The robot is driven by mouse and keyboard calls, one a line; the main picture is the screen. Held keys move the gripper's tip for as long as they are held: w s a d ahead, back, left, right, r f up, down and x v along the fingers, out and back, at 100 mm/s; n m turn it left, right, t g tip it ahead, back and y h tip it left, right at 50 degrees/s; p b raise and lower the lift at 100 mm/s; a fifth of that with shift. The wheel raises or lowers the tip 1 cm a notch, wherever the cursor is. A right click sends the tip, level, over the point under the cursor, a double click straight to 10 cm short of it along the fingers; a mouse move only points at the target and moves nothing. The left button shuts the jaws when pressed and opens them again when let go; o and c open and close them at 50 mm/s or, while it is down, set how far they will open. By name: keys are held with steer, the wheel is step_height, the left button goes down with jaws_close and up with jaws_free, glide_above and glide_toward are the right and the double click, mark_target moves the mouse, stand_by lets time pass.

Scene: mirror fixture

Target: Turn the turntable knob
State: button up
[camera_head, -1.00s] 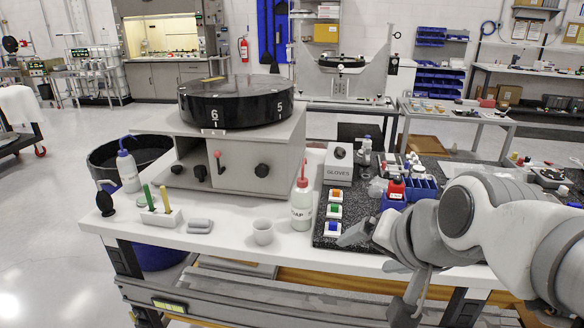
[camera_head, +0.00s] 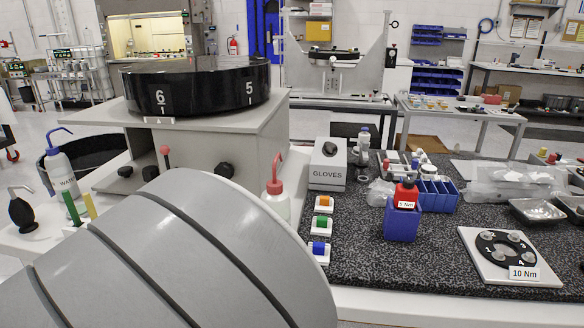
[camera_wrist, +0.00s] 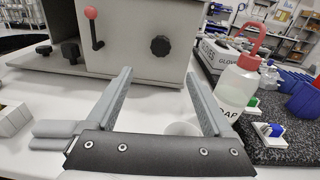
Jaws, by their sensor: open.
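The black turntable (camera_head: 200,88), numbered 6 and 5 on its rim, sits on a grey box (camera_head: 235,140). The box front carries several black knobs and a lever with a red ball (camera_head: 165,151). The right black knob (camera_head: 223,170) is partly above my arm in the head view. In the wrist view, this star-shaped knob (camera_wrist: 160,45) lies ahead, between and beyond my fingertips, not touched. The red lever (camera_wrist: 92,14) is left of it. My gripper (camera_wrist: 158,75) is open and empty; my arm hides it in the head view. Which knob the task means is not shown.
A soap bottle with a red spout (camera_wrist: 237,85) stands right of my right finger. A white cup (camera_wrist: 182,128) is below, between the fingers. A grey object (camera_wrist: 58,129) lies left. Coloured buttons (camera_head: 319,228) and a GLOVES box (camera_head: 327,166) stand right.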

steer(key=shift+m, duration=0.6)
steer(key=w, duration=1.1)
steer(key=w+d, duration=0.1)
steer(key=w, duration=0.4)
steer(key=shift+w+f, duration=0.3)
steer(key=shift+c, duration=0.3)
steer(key=shift+b, duration=0.35)
jaws_close()
steer(key=shift+f+h+b, duration=0.2)
steer(key=shift+h+b, duration=0.1)
steer(key=shift+b, duration=0.45)
